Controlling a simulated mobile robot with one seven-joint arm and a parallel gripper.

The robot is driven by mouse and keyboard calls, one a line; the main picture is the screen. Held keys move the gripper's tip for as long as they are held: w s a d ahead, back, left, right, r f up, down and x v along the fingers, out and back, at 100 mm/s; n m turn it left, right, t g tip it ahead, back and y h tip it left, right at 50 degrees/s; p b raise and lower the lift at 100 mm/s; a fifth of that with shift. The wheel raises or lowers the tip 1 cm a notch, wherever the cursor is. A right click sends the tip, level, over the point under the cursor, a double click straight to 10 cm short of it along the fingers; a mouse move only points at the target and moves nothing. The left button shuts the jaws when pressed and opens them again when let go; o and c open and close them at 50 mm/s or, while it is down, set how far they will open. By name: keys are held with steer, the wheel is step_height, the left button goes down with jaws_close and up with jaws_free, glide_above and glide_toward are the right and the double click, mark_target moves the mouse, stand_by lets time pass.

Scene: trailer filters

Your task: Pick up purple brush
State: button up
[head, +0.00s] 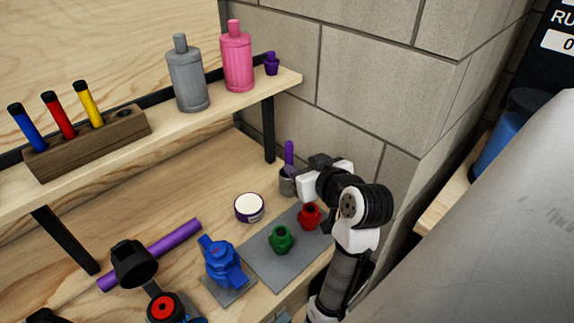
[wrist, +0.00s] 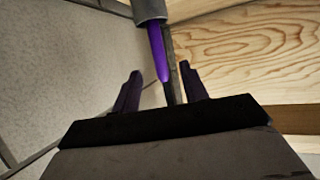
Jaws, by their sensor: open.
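The purple brush (head: 289,152) stands in a small grey cup (head: 288,185) at the back right of the bench, with its purple handle sticking up. Its lower end is hidden in the cup. My gripper (head: 306,168) is just right of the brush, beside the cup. In the wrist view the purple brush (wrist: 158,52) comes down from the grey cup (wrist: 150,10) at the top edge, and its handle end shows between the two dark fingertips of my open gripper (wrist: 160,82). I cannot tell whether a finger touches it.
The shelf (head: 140,143) above holds a grey bottle (head: 187,82), a pink bottle (head: 237,60) and a pen block (head: 90,142). A grey mat (head: 262,262) bears green (head: 281,239) and red (head: 309,216) fittings. A round tub (head: 249,208) and purple rod (head: 175,240) lie left. The block wall (head: 380,75) is close behind.

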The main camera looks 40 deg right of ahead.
mark_target(291, 157)
steer(key=p+x, duration=0.2)
steer(key=x, duration=0.6)
steer(key=shift+w+d+r, duration=0.1)
steer(key=shift+r, duration=0.05)
jaws_close()
